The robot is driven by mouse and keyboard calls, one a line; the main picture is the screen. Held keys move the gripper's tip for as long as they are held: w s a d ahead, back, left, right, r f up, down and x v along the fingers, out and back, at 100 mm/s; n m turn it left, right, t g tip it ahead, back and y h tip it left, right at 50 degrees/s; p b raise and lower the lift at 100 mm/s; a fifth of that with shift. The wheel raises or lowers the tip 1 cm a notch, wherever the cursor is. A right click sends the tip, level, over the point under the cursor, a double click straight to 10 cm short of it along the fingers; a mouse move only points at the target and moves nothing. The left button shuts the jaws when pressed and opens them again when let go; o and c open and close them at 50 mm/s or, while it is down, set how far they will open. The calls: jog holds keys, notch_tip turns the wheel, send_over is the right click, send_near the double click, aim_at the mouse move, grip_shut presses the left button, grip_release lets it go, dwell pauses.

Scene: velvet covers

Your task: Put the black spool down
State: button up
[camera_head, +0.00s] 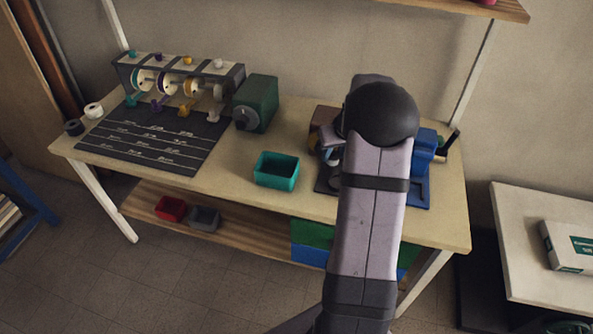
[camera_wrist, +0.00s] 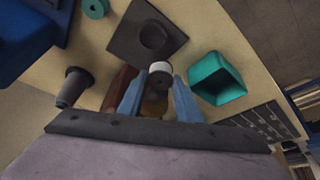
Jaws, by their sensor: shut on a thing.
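In the wrist view my gripper (camera_wrist: 159,82) has its two blue fingers closed on a small round spool, the black spool (camera_wrist: 160,82), dark on its side with a pale end. It is held between the fingertips, over or near the tabletop; its height is hard to tell. Another dark spool (camera_head: 73,127) lies at the far left of the table, beside a white spool (camera_head: 93,110).
A dark square plate with a round post (camera_wrist: 152,38) lies ahead of the fingertips. A teal bin (camera_head: 276,170) stands near the front edge of the table (camera_head: 233,182). A dark tapered cylinder (camera_wrist: 72,88) and a teal ring (camera_wrist: 95,8) are left. A spool rack (camera_head: 180,78) stands behind a black mat (camera_head: 150,138).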

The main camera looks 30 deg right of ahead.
jog(key=w+a+b, duration=0.3)
jog(key=w+a, duration=0.8)
jog(key=a, duration=0.2)
jog(key=shift+w+a+f, duration=0.15)
jog(key=shift+a+f, duration=0.05)
jog(key=shift+a, duration=0.05)
jog(key=shift+m, duration=0.3)
jog(key=shift+f, duration=0.1)
jog(key=p, duration=0.3)
send_near(277, 169)
jog(key=shift+s+a+f, duration=0.1)
jog(key=shift+a+f, duration=0.05)
jog(key=shift+f, duration=0.9)
jog(key=shift+s+a+f, duration=0.15)
jog(key=shift+f, duration=0.9)
